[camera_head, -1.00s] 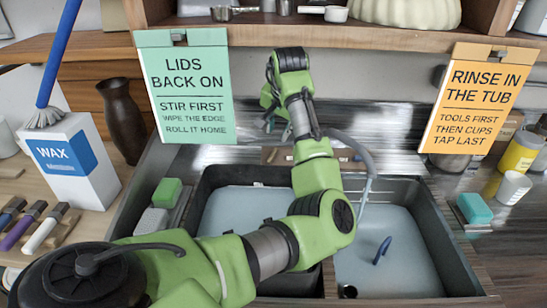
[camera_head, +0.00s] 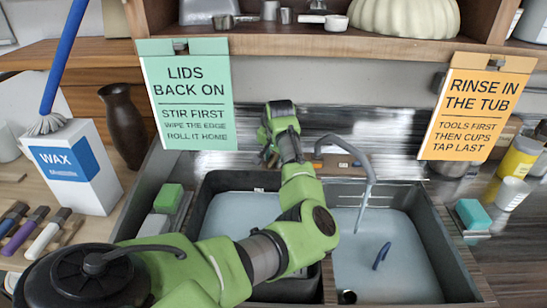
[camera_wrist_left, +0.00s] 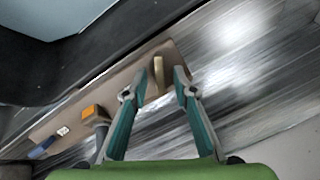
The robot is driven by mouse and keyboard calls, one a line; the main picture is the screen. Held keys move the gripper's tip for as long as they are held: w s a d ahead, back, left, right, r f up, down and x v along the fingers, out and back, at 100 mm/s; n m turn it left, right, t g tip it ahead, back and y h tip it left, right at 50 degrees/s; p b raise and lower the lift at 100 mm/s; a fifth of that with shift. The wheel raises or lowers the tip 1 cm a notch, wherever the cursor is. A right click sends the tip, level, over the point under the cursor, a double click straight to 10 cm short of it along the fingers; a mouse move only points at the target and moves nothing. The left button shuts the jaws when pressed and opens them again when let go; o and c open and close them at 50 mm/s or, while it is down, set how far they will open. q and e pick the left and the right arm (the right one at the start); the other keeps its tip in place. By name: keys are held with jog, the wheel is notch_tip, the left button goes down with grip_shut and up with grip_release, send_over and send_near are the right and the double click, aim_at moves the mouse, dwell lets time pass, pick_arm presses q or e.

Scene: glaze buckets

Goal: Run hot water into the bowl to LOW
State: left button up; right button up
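My left gripper (camera_head: 268,156) is behind the sink's back edge in the head view, partly hidden by my arm. In the left wrist view my left gripper (camera_wrist_left: 158,93) is open, with a pale yellow upright piece (camera_wrist_left: 158,75) between and just beyond its fingertips; contact cannot be told. That piece stands on a tan strip (camera_wrist_left: 70,110), with an orange block (camera_wrist_left: 93,112) and a blue piece (camera_wrist_left: 42,148) farther left. The grey tap (camera_head: 368,165) curves over the right basin; whether water runs cannot be told. I cannot make out a bowl. My right gripper is not in view.
The double sink (camera_head: 430,225) holds pale liquid in both basins. A wax box (camera_head: 78,170) and a brown vase (camera_head: 123,125) stand at left. A green sign (camera_head: 188,95) and an orange sign (camera_head: 476,105) hang from the shelf.

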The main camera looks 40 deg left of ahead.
pick_arm(q)
jog(key=shift+w+a+f, duration=0.1)
jog(key=shift+f, duration=0.1)
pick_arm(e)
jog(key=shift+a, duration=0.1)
pick_arm(q)
jog(key=shift+c, duration=0.4)
grip_shut()
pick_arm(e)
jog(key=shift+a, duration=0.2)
pick_arm(q)
jog(key=shift+r, duration=0.1)
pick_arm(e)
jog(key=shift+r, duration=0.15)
